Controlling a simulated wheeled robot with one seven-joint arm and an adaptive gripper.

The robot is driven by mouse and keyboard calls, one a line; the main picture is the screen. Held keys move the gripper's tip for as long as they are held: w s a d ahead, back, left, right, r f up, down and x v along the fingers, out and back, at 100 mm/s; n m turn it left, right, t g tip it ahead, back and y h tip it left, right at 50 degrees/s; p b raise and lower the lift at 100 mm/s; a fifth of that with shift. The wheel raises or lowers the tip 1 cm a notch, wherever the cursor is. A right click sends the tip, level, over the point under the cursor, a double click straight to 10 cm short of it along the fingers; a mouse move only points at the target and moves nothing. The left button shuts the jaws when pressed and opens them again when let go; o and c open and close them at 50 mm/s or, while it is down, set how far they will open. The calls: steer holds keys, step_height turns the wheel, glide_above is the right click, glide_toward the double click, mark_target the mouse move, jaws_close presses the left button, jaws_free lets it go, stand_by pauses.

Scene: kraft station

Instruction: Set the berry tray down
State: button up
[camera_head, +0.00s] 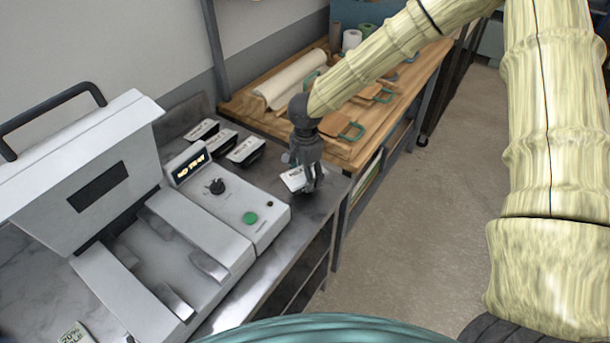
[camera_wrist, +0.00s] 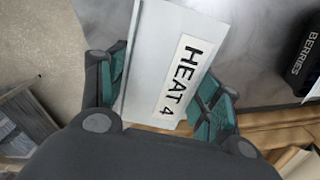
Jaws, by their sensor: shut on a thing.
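My gripper (camera_head: 308,184) is shut on a tray with a white top, which I take as the berry tray (camera_head: 293,179). In the wrist view it lies between the teal-padded fingers (camera_wrist: 160,88), with a label reading HEAT 4 on top (camera_wrist: 150,35). Its side lettering is hidden. It is over the right end of the grey steel counter (camera_head: 320,206), level or nearly so. I cannot tell whether it touches the counter. A separate black tray marked BERRIES (camera_wrist: 304,50) shows at the right in the wrist view.
Several black trays (camera_head: 246,150) with white labels stand at the counter's back. A white sealing machine (camera_head: 240,200) with a raised lid (camera_head: 80,165) and a NO TRAY display (camera_head: 189,167) stands to the left. A wooden bench (camera_head: 352,150) with brown bags adjoins behind. The counter's front edge is close.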

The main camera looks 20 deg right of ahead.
mark_target(303, 177)
steer(key=w+f, duration=0.1)
steer(key=f, duration=0.1)
steer(key=w+f, duration=0.2)
steer(key=shift+c, duration=0.4)
steer(key=shift+w, duration=0.15)
steer(key=shift+c, duration=0.6)
steer(key=shift+s+r, duration=0.3)
steer(key=shift+s, duration=0.35)
steer(key=shift+s+r, duration=0.3)
steer(key=shift+s, duration=0.35)
steer(key=o, duration=1.3)
steer(key=shift+w+f, duration=0.85)
steer(key=shift+w, duration=0.05)
steer(key=shift+s+r, duration=0.4)
steer(key=shift+s, duration=0.05)
steer(key=shift+w+f, duration=0.1)
steer(key=shift+w, duration=0.25)
step_height(303, 177, up, 13)
steer(key=b, duration=0.2)
steer(key=shift+f+b, duration=0.1)
steer(key=shift+b, duration=0.2)
steer(key=shift+s, duration=0.2)
